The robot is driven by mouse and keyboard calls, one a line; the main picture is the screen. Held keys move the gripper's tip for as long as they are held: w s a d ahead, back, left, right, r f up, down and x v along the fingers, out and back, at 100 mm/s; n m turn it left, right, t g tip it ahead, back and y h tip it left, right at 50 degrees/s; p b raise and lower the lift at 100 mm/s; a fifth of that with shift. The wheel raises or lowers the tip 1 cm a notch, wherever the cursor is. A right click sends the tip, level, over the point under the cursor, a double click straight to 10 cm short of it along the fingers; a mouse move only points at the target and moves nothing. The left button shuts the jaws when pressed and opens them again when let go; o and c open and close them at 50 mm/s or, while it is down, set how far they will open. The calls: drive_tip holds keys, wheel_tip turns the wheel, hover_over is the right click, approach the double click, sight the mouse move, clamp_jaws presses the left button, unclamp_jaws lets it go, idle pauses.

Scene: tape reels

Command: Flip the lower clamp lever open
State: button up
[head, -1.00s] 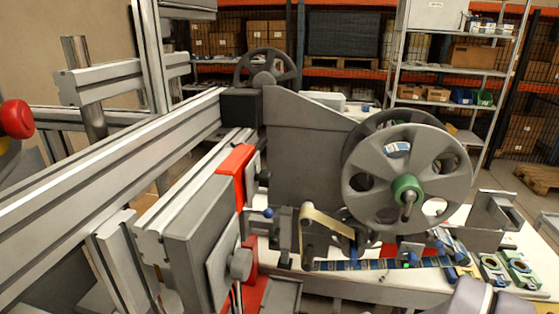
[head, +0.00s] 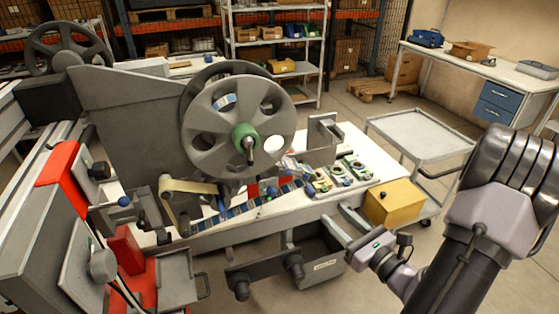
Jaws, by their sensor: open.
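I cannot tell for certain which part is the lower clamp lever. A small lever with a blue ball knob (head: 125,200) sticks out at the left of the machine, beside a dark bracket. The large grey reel (head: 265,125) with a green hub (head: 244,137) stands above the blue-and-white label tape (head: 235,208). My gripper (head: 342,225) is at the right front of the machine, its fingers apart and pointing left. It appears empty, well to the right of the blue-knobbed lever.
A grey tray-like unit with dark rollers (head: 293,266) hangs at the table front, left of my gripper. A yellow box (head: 394,203) is just behind my gripper. Red blocks (head: 125,250) stand at the left. A grey cart (head: 425,133) stands on open floor at the right.

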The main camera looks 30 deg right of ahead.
sight(308, 179)
drive_tip(key=shift+m+h, duration=0.7)
drive_tip(key=w+d, duration=0.1)
drive_tip(key=w, duration=0.4)
drive_tip(key=w+d, duration=0.1)
drive_tip(key=w, duration=0.5)
drive_tip(key=w+d+f, duration=0.1)
drive_tip(key=w, duration=0.4)
drive_tip(key=shift+w+d+b, duration=0.2)
drive_tip(key=shift+d+b, duration=0.1)
drive_tip(key=shift+d, duration=0.1)
drive_tip(key=shift+c, duration=0.2)
clamp_jaws()
